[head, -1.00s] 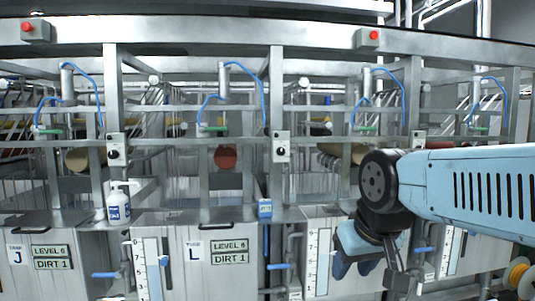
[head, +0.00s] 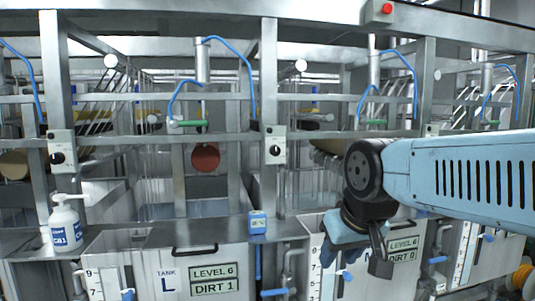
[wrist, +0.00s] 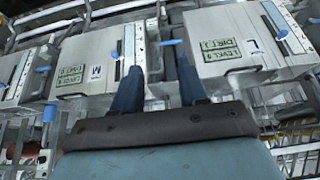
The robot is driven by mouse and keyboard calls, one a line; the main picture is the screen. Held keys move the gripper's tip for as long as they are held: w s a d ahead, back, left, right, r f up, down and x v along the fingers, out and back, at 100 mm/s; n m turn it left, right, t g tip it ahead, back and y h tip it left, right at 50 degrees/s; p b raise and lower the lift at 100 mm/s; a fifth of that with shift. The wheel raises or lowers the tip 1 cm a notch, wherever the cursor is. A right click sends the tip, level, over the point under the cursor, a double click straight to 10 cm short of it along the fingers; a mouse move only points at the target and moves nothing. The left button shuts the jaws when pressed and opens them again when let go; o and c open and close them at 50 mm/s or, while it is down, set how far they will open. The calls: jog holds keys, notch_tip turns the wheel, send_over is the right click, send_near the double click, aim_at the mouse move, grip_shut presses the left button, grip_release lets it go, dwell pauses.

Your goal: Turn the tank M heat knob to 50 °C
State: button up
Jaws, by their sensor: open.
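My gripper (head: 338,256) is low in front of the tank right of tank L in the head view. Its two blue fingers are apart and empty in the wrist view (wrist: 160,86). Another knob box (head: 432,130) is mostly hidden by my arm. The dial markings are too small to read.
Tank L (head: 167,281) stands left of my gripper. A small blue-and-white device (head: 257,222) and a pump bottle (head: 66,223) stand on the ledge. Blue valve handles (head: 274,292) and pipes stick out between tanks. Posts and rails cross above the ledge.

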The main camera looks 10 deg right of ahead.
jog(key=shift+o, duration=1.3)
jog(key=shift+w, duration=0.25)
jog(key=shift+o, duration=1.2)
jog(key=w+r+t, duration=0.2)
jog(key=w+t, duration=0.4)
jog(key=w, duration=1.4)
jog(key=shift+d+r+t, duration=0.3)
jog(key=shift+d+r, duration=0.05)
jog(key=shift+r, duration=0.05)
jog(key=t, duration=1)
send_near(276, 152)
jog(key=x, duration=0.9)
jog(key=shift+w+r, duration=0.15)
